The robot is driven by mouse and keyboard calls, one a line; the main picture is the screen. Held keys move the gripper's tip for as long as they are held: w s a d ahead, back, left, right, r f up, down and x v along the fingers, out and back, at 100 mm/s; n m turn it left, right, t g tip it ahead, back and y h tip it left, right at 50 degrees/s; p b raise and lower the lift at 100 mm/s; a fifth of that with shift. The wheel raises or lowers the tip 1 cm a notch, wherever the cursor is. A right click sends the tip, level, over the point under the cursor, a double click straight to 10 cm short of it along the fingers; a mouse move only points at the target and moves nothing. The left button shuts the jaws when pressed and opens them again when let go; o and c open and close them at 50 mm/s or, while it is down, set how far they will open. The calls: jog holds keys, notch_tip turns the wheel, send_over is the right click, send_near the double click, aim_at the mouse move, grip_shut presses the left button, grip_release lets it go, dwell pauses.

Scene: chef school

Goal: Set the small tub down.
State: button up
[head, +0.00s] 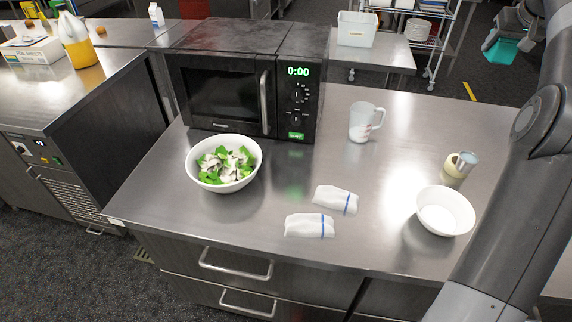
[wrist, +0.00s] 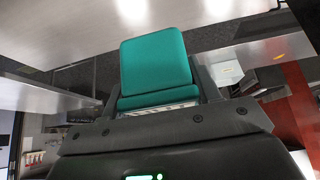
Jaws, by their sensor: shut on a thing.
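The small tub is a teal, box-shaped thing (wrist: 155,62) held in my gripper (wrist: 157,95); it fills the middle of the wrist view. One gripper finger shows on each side of its lower end. In the head view the teal tub (head: 501,52) hangs under my gripper (head: 508,36) at the upper right, with dark floor behind it. The tub is in the air there, and no surface is seen touching it. Its far side and contents are hidden.
The steel counter (head: 270,222) bears a black microwave (head: 222,95), a salad bowl (head: 223,180), two rolled white cloths (head: 310,226), a measuring jug (head: 362,122), a small jar (head: 460,164) and an empty white bowl (head: 446,224). Bare counter lies right of the jug. A wire shelf (head: 432,50) stands behind.

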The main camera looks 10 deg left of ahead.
notch_tip(320, 180, up, 3)
jog(key=shift+f, duration=0.2)
jog(key=shift+a+r, duration=0.25)
jog(key=s+a+n+g+y, duration=0.25)
jog(key=a+n+y, duration=0.45)
jog(key=a, duration=3.7)
jog(key=s+a+n+g, duration=0.4)
jog(key=s+a+n, duration=0.7)
jog(key=s+a, duration=2.15)
notch_tip(320, 180, down, 26)
jog(key=w+a, duration=0.2)
jog(key=s+a+f, duration=0.1)
jog(key=a+f, duration=0.1)
jog(key=a, duration=0.1)
jog(key=s+a+f, duration=0.2)
jog(key=a, duration=0.1)
jog(key=s+a+f, duration=0.2)
jog(key=a+f, duration=0.1)
jog(key=a, duration=0.1)
jog(key=shift+s+f, duration=0.1)
jog(key=shift+s, duration=0.1)
jog(key=shift+f, duration=2)
